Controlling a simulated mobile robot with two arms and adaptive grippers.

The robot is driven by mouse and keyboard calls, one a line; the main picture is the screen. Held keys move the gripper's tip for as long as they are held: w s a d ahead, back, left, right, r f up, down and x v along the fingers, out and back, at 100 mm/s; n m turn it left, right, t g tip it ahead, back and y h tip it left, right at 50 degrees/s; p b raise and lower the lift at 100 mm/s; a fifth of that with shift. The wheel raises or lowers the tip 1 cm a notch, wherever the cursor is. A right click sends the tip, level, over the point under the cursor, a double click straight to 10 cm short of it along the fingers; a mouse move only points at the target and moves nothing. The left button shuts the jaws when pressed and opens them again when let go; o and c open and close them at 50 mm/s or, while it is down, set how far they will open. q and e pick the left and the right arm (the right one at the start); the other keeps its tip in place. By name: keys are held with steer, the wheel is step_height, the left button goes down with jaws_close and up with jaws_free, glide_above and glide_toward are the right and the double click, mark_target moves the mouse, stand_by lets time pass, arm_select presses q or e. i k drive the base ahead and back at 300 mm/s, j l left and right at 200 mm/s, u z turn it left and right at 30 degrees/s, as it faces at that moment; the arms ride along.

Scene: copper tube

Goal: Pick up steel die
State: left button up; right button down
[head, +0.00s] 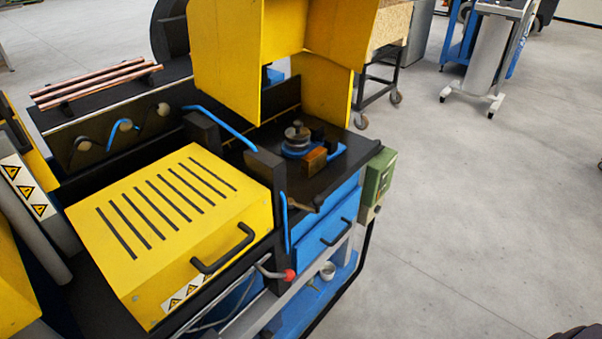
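A grey round stepped metal piece (297,132), which looks like the steel die, sits on the black work surface (340,170) of the machine. It stands upright at a blue fixture (295,151), close to a small brown block (314,160). At this size I cannot tell whether it is fixed or loose. No gripper shows clearly in the head view. A dark shape at the bottom right corner is cut off, and I cannot tell what it is.
A raised yellow guard (228,60) stands behind the die. A yellow slotted cover (165,215) with a black handle lies to its left. Copper tubes (95,82) rest at the back left. A green box (378,176) sits at the right edge.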

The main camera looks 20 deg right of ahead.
mark_target(297, 137)
steer(key=k+l+u, duration=0.1)
steer(key=l+u, duration=0.15)
steer(key=l, duration=0.2)
steer(key=k+l+u, duration=0.1)
steer(key=l+u, duration=0.15)
steer(key=l, duration=0.15)
steer(key=k+l+u, duration=0.15)
steer(key=l+u, duration=0.15)
steer(key=k+l+u, duration=0.25)
steer(key=l, duration=0.2)
steer(key=k+l+u, duration=0.25)
steer(key=i+l, duration=0.1)
